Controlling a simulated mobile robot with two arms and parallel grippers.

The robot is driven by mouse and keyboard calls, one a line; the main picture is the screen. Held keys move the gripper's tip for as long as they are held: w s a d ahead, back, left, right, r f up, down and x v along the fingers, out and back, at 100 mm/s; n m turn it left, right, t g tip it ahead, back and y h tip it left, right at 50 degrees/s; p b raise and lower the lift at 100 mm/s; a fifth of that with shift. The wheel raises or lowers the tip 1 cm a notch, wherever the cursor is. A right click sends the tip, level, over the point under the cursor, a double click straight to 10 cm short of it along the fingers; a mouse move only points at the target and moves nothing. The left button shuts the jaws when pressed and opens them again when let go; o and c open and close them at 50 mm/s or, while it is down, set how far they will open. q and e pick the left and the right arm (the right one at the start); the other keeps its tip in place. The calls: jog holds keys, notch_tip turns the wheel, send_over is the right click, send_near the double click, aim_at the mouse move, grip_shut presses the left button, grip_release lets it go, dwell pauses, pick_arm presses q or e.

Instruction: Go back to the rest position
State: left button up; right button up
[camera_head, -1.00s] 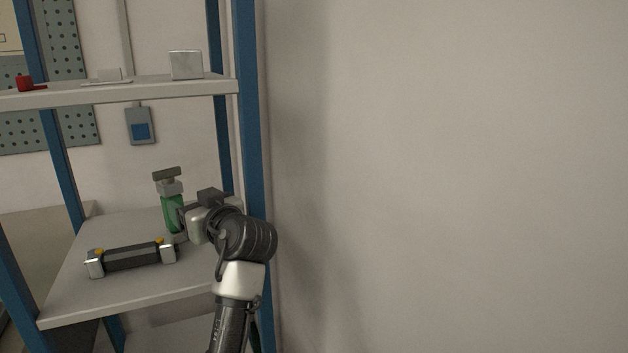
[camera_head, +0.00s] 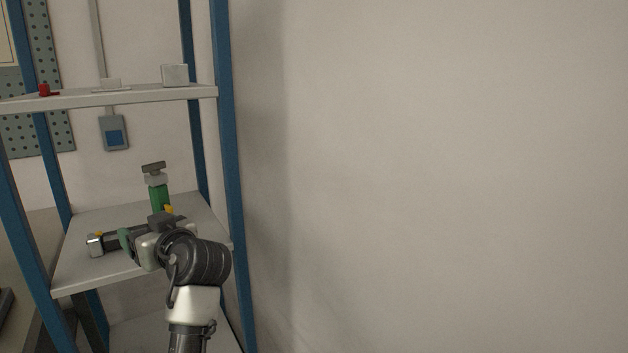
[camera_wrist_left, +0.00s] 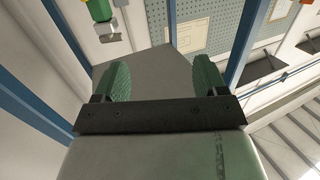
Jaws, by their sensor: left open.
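My left gripper (camera_head: 128,240) is in front of the middle shelf in the head view, its arm rising from the bottom. In the left wrist view its two green finger pads (camera_wrist_left: 162,82) stand wide apart with nothing between them. A dark cylinder with silver end caps (camera_head: 103,243) lies on the middle shelf, partly hidden behind the gripper. A green bottle-like item with a grey top (camera_head: 158,192) stands upright behind it. My right gripper is not in view.
The blue-posted rack (camera_head: 228,180) holds a middle shelf (camera_head: 85,275) and an upper shelf (camera_head: 130,97) with a red item (camera_head: 45,90) and a silver box (camera_head: 174,75). A bare wall (camera_head: 430,180) fills the right side.

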pick_arm(q)
jog(key=s+d+f+m+g+h, duration=0.1)
jog(key=s+f+m+h, duration=0.25)
jog(key=f, duration=0.75)
jog(key=s+f+m+g+h, duration=0.1)
jog(key=s+f+m+h, duration=0.3)
jog(key=f, duration=0.7)
jog(key=s+d+f+m+g+h, duration=0.2)
jog(key=s+d+f, duration=0.15)
jog(key=s, duration=0.55)
jog(key=s+d+f+m+g+h, duration=0.1)
jog(key=s+d+f+h, duration=0.1)
jog(key=s+f, duration=0.5)
jog(key=s+d+f+m+g+h, duration=0.2)
jog(key=s+h, duration=0.1)
jog(key=s, duration=0.8)
notch_tip(320, 180, down, 20)
jog(key=g+p, duration=0.1)
jog(key=p, duration=0.3)
jog(key=s+a+f+g+p, duration=0.1)
jog(key=s+a+f+p, duration=0.1)
jog(key=s+f, duration=1.2)
jog(key=shift+s+a+f+p, duration=0.2)
jog(key=shift+s+f+p, duration=0.15)
jog(key=shift+s+p, duration=0.45)
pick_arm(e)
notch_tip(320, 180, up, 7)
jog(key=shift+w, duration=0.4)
